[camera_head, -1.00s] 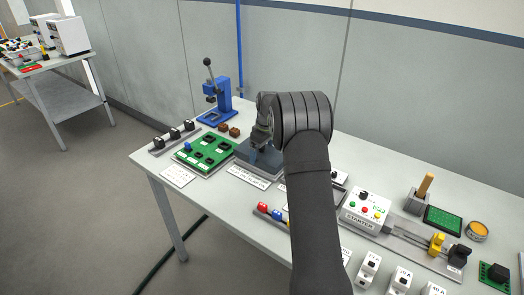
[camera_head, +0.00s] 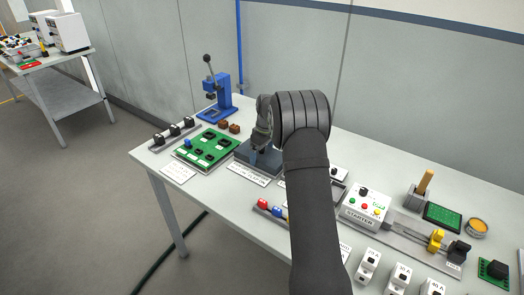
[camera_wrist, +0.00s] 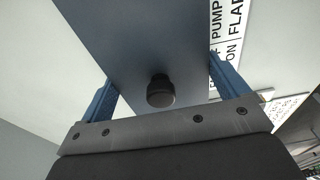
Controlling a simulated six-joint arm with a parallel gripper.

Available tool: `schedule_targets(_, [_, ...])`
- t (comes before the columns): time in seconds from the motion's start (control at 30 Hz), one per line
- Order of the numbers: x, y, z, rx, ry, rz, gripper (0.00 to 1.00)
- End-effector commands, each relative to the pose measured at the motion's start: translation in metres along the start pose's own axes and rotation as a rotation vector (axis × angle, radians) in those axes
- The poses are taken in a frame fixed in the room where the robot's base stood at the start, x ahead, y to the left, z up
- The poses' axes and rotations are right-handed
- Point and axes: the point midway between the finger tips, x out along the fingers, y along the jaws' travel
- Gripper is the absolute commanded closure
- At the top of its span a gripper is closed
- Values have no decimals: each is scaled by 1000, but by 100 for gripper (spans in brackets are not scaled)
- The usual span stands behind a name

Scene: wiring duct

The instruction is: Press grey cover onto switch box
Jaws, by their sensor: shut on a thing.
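My gripper (camera_head: 259,152) is over the dark grey block (camera_head: 243,151) at the back left of the table, beside the green board. In the wrist view its two blue fingers (camera_wrist: 164,73) are on opposite sides of a smooth blue-grey cover (camera_wrist: 140,40) and shut on it. A round black knob (camera_wrist: 160,91) shows in front of the cover. My arm and wrist hide part of the block in the head view. The switch box cannot be told apart from the cover, and I cannot tell whether the cover is seated.
A green board (camera_head: 207,150) with black parts lies just left. A blue lever press (camera_head: 217,97) stands behind it. Two brown blocks (camera_head: 234,129) are near the press. A white starter box (camera_head: 363,208) stands to the right. A printed label (camera_head: 247,175) lies in front of the block.

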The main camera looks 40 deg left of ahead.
Motion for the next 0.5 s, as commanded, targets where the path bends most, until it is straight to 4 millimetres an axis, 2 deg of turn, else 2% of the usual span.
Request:
schedule_targets(0.33, [-2,0,0,0,0,0,0])
schedule_targets(0.5, [-24,1,0,0,2,2,0])
